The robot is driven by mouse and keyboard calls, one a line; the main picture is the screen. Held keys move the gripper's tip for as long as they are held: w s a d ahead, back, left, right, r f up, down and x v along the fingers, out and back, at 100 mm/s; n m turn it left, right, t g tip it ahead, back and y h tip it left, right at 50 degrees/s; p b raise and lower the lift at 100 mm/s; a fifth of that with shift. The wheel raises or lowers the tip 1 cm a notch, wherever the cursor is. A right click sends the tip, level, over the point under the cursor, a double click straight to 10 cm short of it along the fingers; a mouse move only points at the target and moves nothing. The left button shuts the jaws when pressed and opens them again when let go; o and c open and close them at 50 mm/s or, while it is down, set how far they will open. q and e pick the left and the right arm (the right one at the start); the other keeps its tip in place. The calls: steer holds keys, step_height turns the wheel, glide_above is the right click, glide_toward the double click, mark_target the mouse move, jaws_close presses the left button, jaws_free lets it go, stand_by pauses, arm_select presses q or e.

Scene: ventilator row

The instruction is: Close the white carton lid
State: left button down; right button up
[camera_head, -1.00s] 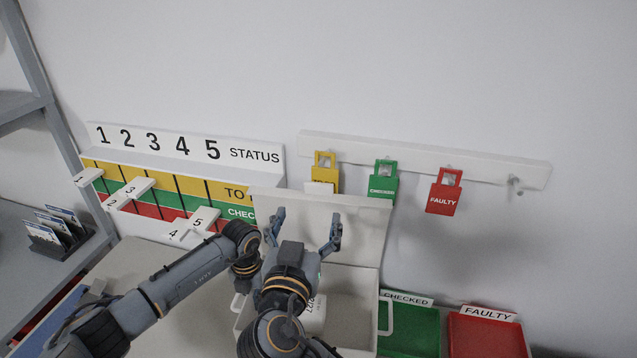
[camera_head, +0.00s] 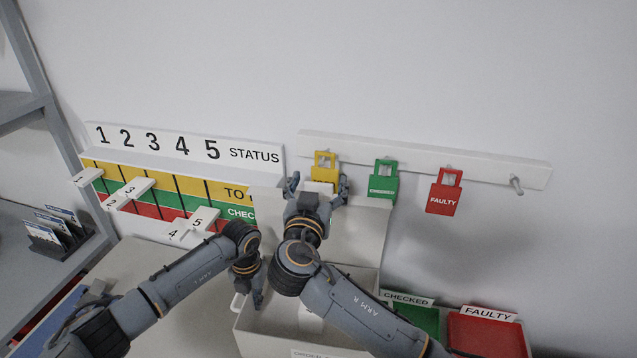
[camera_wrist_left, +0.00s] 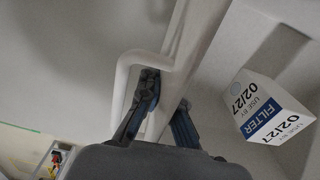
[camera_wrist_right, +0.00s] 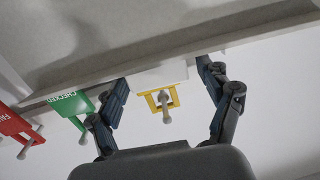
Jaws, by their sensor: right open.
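The white carton (camera_head: 262,345) stands open on the worktop. Its lid (camera_head: 362,228) is raised upright at the back, near the wall, with a small white tab (camera_wrist_right: 160,75) on its top edge. My left gripper (camera_head: 258,293) is at the carton's left side. In the left wrist view its fingers (camera_wrist_left: 166,95) are closed about the carton's wall beside the white loop handle (camera_wrist_left: 120,75). My right gripper (camera_head: 317,188) is open at the lid's top edge. In the right wrist view its fingers (camera_wrist_right: 165,82) stand on either side of the tab, apart from it.
A filter box (camera_wrist_left: 268,108) lies inside the carton. Behind the lid, yellow (camera_head: 325,165), green (camera_head: 383,182) and red (camera_head: 443,198) tags hang on a rail. A status board (camera_head: 180,165) is at left. Green (camera_head: 418,318) and red (camera_head: 487,338) trays sit right of the carton.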

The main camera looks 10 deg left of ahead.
jaws_close()
steer(key=shift+s+f, duration=0.15)
steer(key=shift+s, duration=0.15)
steer(key=s+f+t, duration=0.1)
steer(key=s, duration=0.5)
steer(key=shift+s+d+f+t, duration=0.15)
steer(key=shift+s+t, duration=0.05)
steer(key=shift+t, duration=0.1)
jaws_free()
